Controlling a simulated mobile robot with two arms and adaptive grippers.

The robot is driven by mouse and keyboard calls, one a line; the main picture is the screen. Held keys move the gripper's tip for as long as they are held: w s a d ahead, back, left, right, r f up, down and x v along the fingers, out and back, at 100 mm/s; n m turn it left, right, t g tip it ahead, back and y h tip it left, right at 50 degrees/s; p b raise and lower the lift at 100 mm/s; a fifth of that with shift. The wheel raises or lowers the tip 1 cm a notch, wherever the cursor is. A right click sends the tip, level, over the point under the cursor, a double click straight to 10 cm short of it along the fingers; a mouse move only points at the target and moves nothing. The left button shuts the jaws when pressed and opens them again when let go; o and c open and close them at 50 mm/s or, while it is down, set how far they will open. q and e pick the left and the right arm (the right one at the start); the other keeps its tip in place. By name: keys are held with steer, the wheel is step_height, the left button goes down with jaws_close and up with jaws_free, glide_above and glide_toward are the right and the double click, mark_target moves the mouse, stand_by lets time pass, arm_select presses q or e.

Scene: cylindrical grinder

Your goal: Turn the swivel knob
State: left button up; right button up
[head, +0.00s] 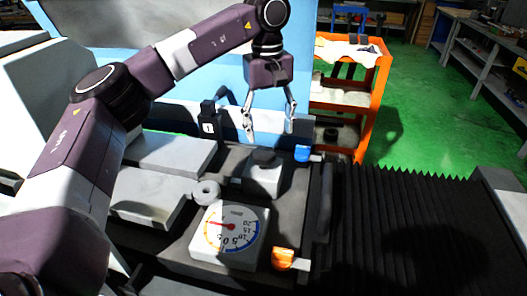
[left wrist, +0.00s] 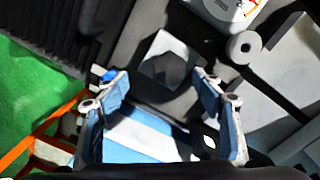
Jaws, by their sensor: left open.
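The swivel knob looks like the dark knob (head: 264,158) on top of a light grey block (head: 263,180) on the machine bed. I cannot tell this for sure. In the left wrist view the dark knob (left wrist: 173,68) lies between and beyond my fingers, partly in shadow. My left gripper (head: 270,125) points down above the block, with its fingers spread and empty. It does not appear to touch the knob. In the left wrist view the open fingers (left wrist: 163,80) stand to either side of the block. My right gripper is not in view.
A white dial gauge (head: 232,232) and a round grey ring (head: 206,192) are on the near side. A blue knob (head: 302,153) and an orange knob (head: 283,258) sit at the right edge. Black bellows (head: 400,220) extend right. An orange cart (head: 372,95) stands behind.

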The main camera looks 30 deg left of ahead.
mark_target(263, 152)
arm_select(q)
steer(key=shift+s+a+r, duration=0.15)
steer(key=shift+a, duration=0.6)
steer(key=shift+a+f, duration=0.1)
steer(key=shift+f, duration=0.15)
step_height(263, 152, down, 7)
steer(key=shift+r+p, duration=0.1)
steer(key=shift+p, duration=0.45)
steer(key=shift+c, duration=0.5)
steer(key=c, duration=1)
